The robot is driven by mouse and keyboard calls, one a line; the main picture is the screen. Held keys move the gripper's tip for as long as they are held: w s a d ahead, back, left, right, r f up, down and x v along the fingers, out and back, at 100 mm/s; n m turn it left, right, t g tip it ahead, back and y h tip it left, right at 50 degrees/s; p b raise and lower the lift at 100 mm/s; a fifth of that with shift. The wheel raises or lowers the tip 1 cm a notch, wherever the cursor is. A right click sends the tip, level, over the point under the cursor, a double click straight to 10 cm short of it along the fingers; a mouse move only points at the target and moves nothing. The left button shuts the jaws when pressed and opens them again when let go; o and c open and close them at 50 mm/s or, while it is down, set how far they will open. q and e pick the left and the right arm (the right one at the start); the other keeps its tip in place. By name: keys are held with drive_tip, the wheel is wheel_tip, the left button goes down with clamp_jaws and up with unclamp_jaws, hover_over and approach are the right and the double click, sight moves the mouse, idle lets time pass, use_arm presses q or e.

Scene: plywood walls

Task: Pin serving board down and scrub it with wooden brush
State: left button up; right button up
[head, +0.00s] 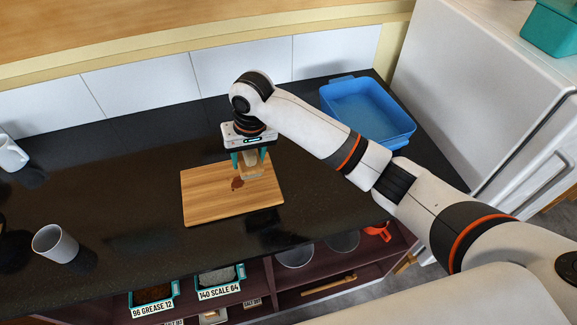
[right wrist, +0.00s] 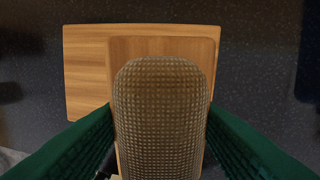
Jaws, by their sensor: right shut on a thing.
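The wooden serving board (head: 215,205) lies flat on the dark counter in the head view, with a reddish-brown stain (head: 237,183) on it. In the right wrist view the board (right wrist: 85,75) lies beneath the brush. My right gripper (head: 250,160) points down over the board's upper right part, shut on the wooden brush (head: 250,168). The brush's broad textured face (right wrist: 160,115) fills the middle of the right wrist view between the green fingers. I cannot tell whether the brush touches the board. My left gripper is not in view.
A blue basin (head: 372,112) stands on the counter at the back right. A grey cup (head: 55,244) stands at the front left and a white mug (head: 12,154) at the far left. Labelled bins (head: 152,299) and metal pots sit on the shelf below. The counter left of the board is clear.

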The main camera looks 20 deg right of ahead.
drive_tip(key=w+a+r+g+h, duration=0.1)
drive_tip(key=w+a+r+h, duration=0.1)
drive_tip(key=w+a, duration=0.25)
drive_tip(key=shift+w+d+f, duration=0.1)
drive_tip(key=shift+f, duration=0.9)
drive_tip(key=shift+w+d+f, duration=0.1)
drive_tip(key=shift+w+f, duration=0.05)
drive_tip(key=shift+f, duration=0.8)
drive_tip(key=shift+w+d+f, duration=0.1)
drive_tip(key=shift+f, duration=0.9)
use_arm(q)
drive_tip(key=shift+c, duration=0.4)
